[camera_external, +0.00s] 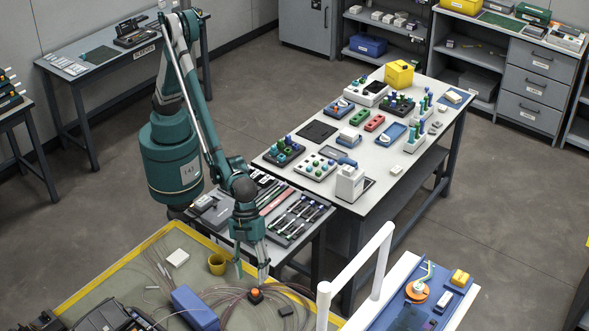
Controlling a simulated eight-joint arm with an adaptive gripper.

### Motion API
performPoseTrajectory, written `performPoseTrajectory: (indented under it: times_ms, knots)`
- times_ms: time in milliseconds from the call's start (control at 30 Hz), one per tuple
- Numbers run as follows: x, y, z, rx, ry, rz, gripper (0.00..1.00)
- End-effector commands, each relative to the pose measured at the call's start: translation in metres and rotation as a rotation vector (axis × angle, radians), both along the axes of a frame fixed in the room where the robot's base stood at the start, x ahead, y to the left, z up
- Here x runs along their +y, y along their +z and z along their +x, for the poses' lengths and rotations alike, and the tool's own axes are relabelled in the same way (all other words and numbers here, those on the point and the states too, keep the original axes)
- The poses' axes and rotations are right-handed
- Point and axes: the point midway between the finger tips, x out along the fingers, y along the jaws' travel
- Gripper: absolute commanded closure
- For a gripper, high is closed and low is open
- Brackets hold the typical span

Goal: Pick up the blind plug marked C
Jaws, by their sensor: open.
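My gripper (251,277) is open and points down over the yellow-edged work surface (115,275) at the bottom of the view. A small dark item with an orange top (256,294) sits on that surface just below the right finger. I cannot tell whether the finger touches it. Markings on small parts are too small to read, so I cannot tell which thing is the blind plug marked C.
Thin loose cables spread around the orange-topped item. A white rail (357,262) rises at the right. Behind, a white table (290,162) holds several trays with coloured parts.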

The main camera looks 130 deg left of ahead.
Motion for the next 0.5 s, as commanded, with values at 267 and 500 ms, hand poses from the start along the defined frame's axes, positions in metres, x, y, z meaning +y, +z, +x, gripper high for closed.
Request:
performPoseTrajectory:
  times_ms: [267,500]
  knots:
    - [-0.001,-0.004,0.002,0.000,0.000,0.000,0.53]
    - [-0.006,-0.019,0.006,-0.001,0.000,0.000,0.53]
